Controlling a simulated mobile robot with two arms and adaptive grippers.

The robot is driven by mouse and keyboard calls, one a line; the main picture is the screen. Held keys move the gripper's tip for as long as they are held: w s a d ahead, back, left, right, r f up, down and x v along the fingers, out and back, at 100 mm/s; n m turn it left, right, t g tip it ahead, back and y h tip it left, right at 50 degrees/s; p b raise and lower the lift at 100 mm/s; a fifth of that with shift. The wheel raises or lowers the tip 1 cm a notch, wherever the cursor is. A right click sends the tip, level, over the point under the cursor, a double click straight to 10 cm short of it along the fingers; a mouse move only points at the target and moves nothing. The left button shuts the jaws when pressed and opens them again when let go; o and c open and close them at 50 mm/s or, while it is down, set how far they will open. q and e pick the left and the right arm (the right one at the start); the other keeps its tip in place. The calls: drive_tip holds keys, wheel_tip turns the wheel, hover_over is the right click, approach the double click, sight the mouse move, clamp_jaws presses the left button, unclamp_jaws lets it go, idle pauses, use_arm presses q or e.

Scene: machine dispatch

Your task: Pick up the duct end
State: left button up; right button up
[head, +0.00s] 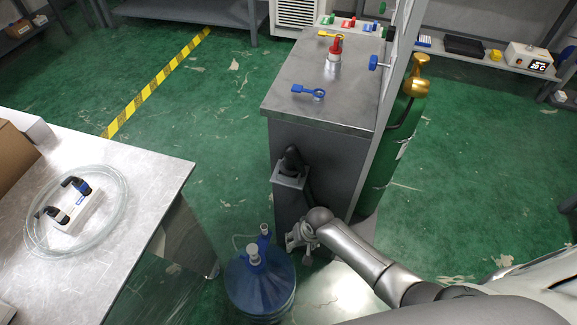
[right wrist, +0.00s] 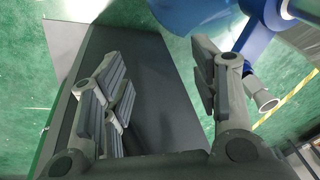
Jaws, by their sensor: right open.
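What looks like the duct end is a black curved piece (head: 292,158) seated in a grey bracket (head: 290,177) on the side of the grey metal cabinet. A dark hose runs down beside it. My right gripper (head: 302,236) is below the bracket, close to the cabinet's side and apart from the black piece. In the right wrist view my right gripper (right wrist: 158,75) is open, with the dark cabinet panel (right wrist: 150,55) behind its fingers and nothing between them. I cannot make out the duct end in that view. My left gripper is not in view.
A blue water jug (head: 258,285) stands on the floor just left of my right gripper; it also shows in the right wrist view (right wrist: 195,14). A green gas cylinder (head: 388,150) stands right of the cabinet. A table (head: 150,170) with coiled tubing is at left.

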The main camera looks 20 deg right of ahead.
drive_tip(key=w+a+r, duration=0.3)
drive_tip(key=w+r, duration=0.2)
drive_tip(key=r, duration=0.4)
wheel_tip(320, 180, up, 26)
drive_tip(key=m+g+h, duration=0.1)
drive_tip(key=m+h, duration=0.1)
drive_tip(key=m, duration=0.3)
hover_over(290, 154)
drive_tip(key=a, duration=0.1)
wheel_tip(290, 154, down, 5)
drive_tip(key=shift+s+b, duration=0.15)
drive_tip(key=shift+b, duration=0.2)
drive_tip(key=f, duration=0.2)
drive_tip(key=d+f, duration=0.1)
drive_tip(key=f, duration=0.1)
drive_tip(key=shift+w+f, duration=0.2)
drive_tip(key=shift+f, duration=0.4)
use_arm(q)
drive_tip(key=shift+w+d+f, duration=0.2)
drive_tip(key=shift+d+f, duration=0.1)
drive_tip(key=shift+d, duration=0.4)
use_arm(e)
drive_tip(key=shift+d, duration=0.1)
drive_tip(key=c, duration=1.2)
